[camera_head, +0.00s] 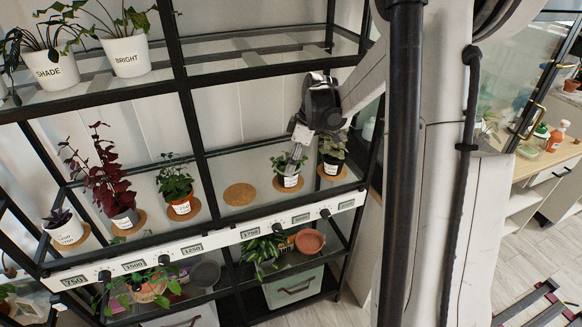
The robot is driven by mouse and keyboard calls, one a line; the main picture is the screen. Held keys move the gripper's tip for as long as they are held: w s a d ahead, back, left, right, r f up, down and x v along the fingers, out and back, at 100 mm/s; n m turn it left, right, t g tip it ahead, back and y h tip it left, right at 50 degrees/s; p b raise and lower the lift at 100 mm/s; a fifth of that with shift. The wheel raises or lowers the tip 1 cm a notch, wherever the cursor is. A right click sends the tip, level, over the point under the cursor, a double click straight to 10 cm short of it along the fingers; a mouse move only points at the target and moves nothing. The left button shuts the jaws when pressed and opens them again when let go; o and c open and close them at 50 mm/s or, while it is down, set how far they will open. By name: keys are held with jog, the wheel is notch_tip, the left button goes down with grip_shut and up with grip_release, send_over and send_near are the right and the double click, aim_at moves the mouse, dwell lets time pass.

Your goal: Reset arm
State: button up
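My gripper (294,162) is at the middle shelf, reaching down from the upper right. Its fingers are over or beside a small green plant in a labelled white pot (290,181). The pot stands upright on a cork coaster. The fingers overlap the leaves and the pot's rim in the picture, so I cannot tell whether they touch the pot or whether they are open or shut. My arm runs up and right from the gripper, across the shelf's right end.
An empty cork coaster (240,194) lies left of that pot. Another potted plant (332,162) stands close on its right. A red-leaved plant (108,180) and other pots stand further left. Black shelf posts and the upper shelf (260,72) border the space. A wooden counter (535,165) is at the right.

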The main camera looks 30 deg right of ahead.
jog(key=shift+d+r, duration=0.1)
jog(key=shift+r, duration=0.2)
dwell(0.4)
jog(key=shift+r+m+t+h+b, duration=0.15)
jog(key=shift+m+t+h+b, duration=0.15)
jog(key=shift+m+t+b, duration=0.3)
jog(key=shift+r+m+t+b, duration=0.35)
jog(key=shift+m+t+b, duration=0.05)
jog(key=shift+b, duration=0.2)
jog(key=a+r, duration=0.1)
jog(key=s+a+r+m+t, duration=0.1)
jog(key=a+r+m+h, duration=0.1)
jog(key=r, duration=0.1)
jog(key=shift+s+a+t+b, duration=0.1)
jog(key=shift+s+t+b, duration=0.2)
jog(key=shift+s+b, duration=0.1)
jog(key=s+a+r+m, duration=0.2)
jog(key=s+a, duration=0.6)
jog(key=s, duration=0.3)
jog(key=s+a+r+m+t, duration=0.1)
jog(key=s+a+r+m, duration=0.2)
jog(key=s+a, duration=0.5)
jog(key=s+p, duration=0.1)
jog(key=s, duration=0.2)
jog(key=shift+h, duration=0.4)
